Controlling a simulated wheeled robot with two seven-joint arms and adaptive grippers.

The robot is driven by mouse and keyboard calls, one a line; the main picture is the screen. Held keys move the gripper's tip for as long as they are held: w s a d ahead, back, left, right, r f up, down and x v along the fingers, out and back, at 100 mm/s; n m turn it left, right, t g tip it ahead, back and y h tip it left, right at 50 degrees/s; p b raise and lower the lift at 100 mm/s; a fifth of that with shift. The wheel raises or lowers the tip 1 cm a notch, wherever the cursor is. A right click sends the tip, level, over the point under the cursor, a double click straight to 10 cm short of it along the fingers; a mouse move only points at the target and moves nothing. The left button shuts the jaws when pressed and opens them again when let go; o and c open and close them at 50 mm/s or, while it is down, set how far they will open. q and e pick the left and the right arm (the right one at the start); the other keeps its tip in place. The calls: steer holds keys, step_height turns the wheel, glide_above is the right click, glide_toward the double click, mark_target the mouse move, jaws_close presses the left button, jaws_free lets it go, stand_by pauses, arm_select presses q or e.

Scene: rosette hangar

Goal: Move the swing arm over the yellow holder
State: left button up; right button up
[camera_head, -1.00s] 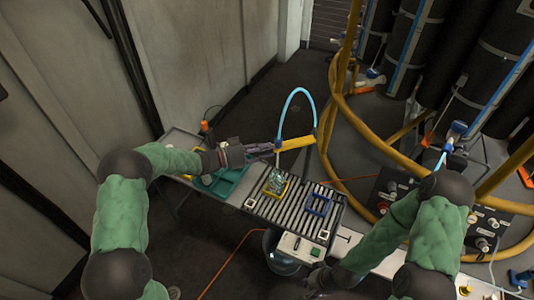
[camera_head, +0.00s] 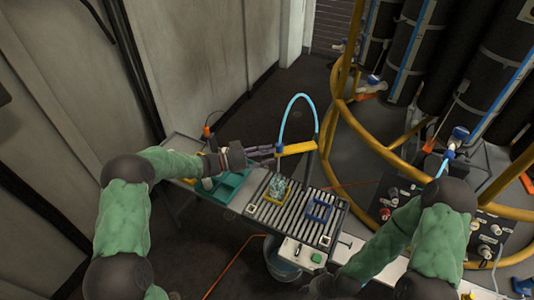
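The swing arm (camera_head: 297,148) is a yellow bar with a light blue hose looping above it. Its left end hangs above the back edge of the ribbed tray, near the yellow holder. The yellow holder (camera_head: 266,196) is a small square frame on the tray, with a clear, glassy piece in it. My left gripper (camera_head: 267,153) reaches in from the left, with its fingertips at the swing arm's left end. Whether they are closed on it or only beside it is too small to tell. My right gripper is not clearly visible; my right forearm runs down to the bottom edge.
A blue holder (camera_head: 311,213) sits on the ribbed tray (camera_head: 293,224), right of the yellow one. A teal tray (camera_head: 222,194) lies left of it. A white control box (camera_head: 298,253) with a green button is in front. Yellow pipes (camera_head: 362,132) stand behind to the right.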

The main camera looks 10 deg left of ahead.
arm_select(q)
steer(key=v, duration=1.2)
